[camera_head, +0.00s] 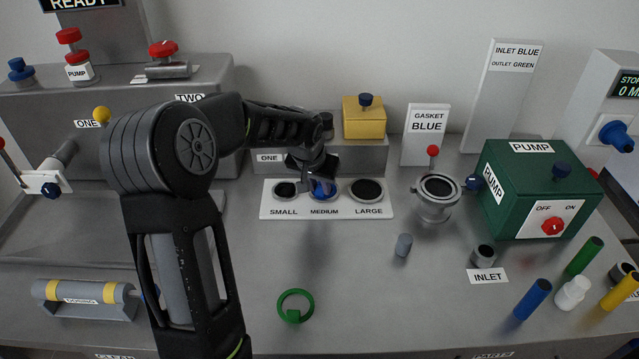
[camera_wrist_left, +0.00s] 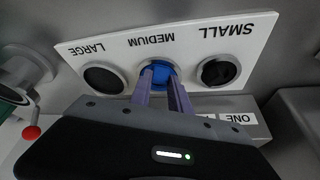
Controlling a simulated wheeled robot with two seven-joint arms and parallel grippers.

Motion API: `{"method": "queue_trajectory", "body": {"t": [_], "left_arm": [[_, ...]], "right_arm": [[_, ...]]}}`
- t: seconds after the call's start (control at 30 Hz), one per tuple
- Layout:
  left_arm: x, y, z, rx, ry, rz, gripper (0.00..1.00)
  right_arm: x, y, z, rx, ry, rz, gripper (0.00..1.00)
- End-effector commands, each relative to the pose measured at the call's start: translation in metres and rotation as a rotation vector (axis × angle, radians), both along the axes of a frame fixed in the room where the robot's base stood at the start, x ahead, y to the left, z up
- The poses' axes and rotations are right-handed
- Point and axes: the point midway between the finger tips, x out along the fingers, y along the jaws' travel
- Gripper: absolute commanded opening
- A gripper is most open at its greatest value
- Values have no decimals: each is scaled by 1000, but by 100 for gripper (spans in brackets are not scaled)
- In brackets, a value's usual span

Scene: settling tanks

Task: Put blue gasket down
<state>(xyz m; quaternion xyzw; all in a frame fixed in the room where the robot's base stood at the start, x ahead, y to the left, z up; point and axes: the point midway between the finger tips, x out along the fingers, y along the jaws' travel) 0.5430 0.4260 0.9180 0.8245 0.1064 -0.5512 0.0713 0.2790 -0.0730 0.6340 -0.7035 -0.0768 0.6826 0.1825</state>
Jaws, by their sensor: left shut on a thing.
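The blue gasket (camera_head: 323,189) is at the MEDIUM spot of a white board (camera_head: 268,210) labelled SMALL, MEDIUM and LARGE. My left gripper (camera_head: 318,177) is directly above that spot, shut on the gasket. In the left wrist view, the two fingertips (camera_wrist_left: 160,86) meet the blue gasket (camera_wrist_left: 157,72) between the SMALL and LARGE dark circles. The fingers hide part of it, and I cannot tell whether it rests on the board. My right gripper is not in view.
A green ring (camera_head: 295,307) lies at the front of the table. A metal cup-shaped fitting (camera_head: 436,207) stands right of the board, near a green PUMP box (camera_head: 520,180). A yellow block (camera_head: 364,120) sits behind the board. Small grey, blue, green and yellow cylinders stand or lie to the right.

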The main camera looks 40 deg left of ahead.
Motion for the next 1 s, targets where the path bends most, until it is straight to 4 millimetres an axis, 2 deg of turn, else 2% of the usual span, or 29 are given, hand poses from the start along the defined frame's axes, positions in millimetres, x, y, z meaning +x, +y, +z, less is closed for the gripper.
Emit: {"method": "queue_trajectory", "body": {"t": [0.3,0.33,0.6,0.87,1.0], "left_arm": [[0,0,-6,0,-1,0,0],[0,0,-5,0,-1,0,23],[0,0,-4,0,0,0,44],[0,0,-3,0,0,0,44],[0,0,4,0,-1,0,44]], "right_arm": [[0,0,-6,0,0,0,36],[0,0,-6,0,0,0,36],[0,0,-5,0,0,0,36],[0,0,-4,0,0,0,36],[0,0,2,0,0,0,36]]}}
